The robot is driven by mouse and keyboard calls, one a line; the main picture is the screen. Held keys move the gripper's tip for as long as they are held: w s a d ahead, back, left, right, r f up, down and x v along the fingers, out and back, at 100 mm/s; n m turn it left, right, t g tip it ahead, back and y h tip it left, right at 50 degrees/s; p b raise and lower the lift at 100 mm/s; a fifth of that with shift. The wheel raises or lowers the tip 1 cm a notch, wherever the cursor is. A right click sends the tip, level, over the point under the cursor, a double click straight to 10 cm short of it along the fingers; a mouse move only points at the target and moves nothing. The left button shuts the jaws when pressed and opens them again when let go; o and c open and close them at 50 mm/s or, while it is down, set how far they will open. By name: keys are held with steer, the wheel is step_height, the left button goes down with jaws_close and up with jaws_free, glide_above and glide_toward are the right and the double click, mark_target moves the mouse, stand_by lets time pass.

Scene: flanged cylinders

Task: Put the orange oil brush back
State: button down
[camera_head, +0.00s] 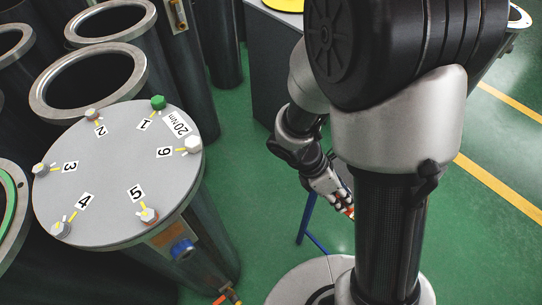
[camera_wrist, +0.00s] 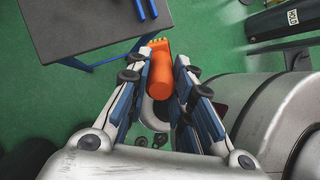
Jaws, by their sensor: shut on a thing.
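The orange oil brush (camera_wrist: 161,78) is between the fingers of my gripper (camera_wrist: 158,68) in the wrist view. Its orange body points away from the wrist, with a yellowish tip at the far end. My gripper is shut on it. In the head view my gripper (camera_head: 335,190) hangs low beside my arm, with a small orange bit at its fingertips. A dark-topped table (camera_wrist: 95,28) with blue legs is at the upper left of the wrist view, apart from the brush. In the head view my arm largely hides this table.
A flanged cylinder with a grey lid (camera_head: 115,180) stands at the left, with numbered bolts; the bolt by 1 is green (camera_head: 158,102). Open cylinders (camera_head: 85,80) crowd behind it. Blue handles (camera_wrist: 146,9) lie on the table. Green floor (camera_head: 265,190) is clear between.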

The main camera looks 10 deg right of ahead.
steer(key=w+a+r+m+t+y+p, duration=0.1)
steer(key=w+a+r+m+y+p, duration=0.1)
steer(key=a, duration=0.6)
steer(key=w+a+r+m+t+y+p, duration=0.1)
steer(key=w+a+r+m+y+p, duration=0.1)
steer(key=a, duration=0.6)
steer(key=w+r+m+y, duration=0.1)
steer(key=w+m+y, duration=0.1)
steer(key=w+m, duration=0.1)
steer(key=shift+w+a+r+y, duration=0.3)
steer(key=shift+w+a, duration=0.05)
steer(key=shift+w, duration=0.05)
